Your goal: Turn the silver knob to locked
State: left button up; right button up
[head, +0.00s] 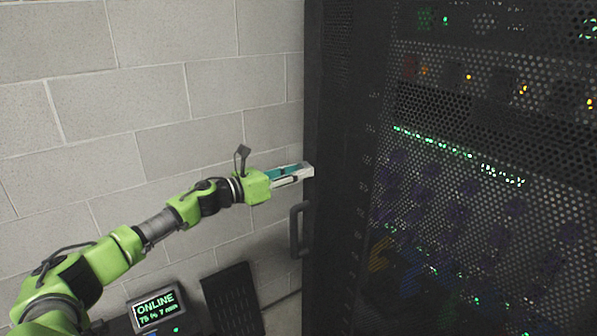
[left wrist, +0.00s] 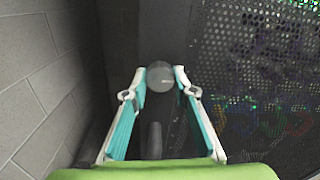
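The silver knob (left wrist: 160,77) shows in the left wrist view as a round grey disc on the dark edge of the rack door, with a small light mark on its face. In the head view I cannot make it out behind my gripper. My left gripper (head: 306,171) reaches the left edge of the rack. In the left wrist view the fingertips of my left gripper (left wrist: 161,79) stand on either side of the knob, at or very near its sides. Whether both touch it is hard to tell. My right gripper is in neither view.
A black rack with a perforated door (head: 450,180) fills the right side. A dark door handle (head: 297,229) sticks out just below my gripper. A block wall (head: 150,90) stands at the left. A small screen reading ONLINE (head: 157,310) is low in front.

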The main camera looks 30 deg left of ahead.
pick_arm(q)
jog(key=shift+c, duration=0.3)
jog(key=shift+d+r+n+t+y+p, duration=0.15)
jog(key=shift+n+p, duration=1.4)
jog(key=shift+n, duration=3.05)
jog(key=shift+a+n+t+y+p, duration=0.15)
jog(key=shift+n+p, duration=1.4)
jog(key=shift+n, duration=3.05)
jog(key=shift+d, duration=0.1)
jog(key=o, duration=1.1)
jog(key=shift+s, duration=0.15)
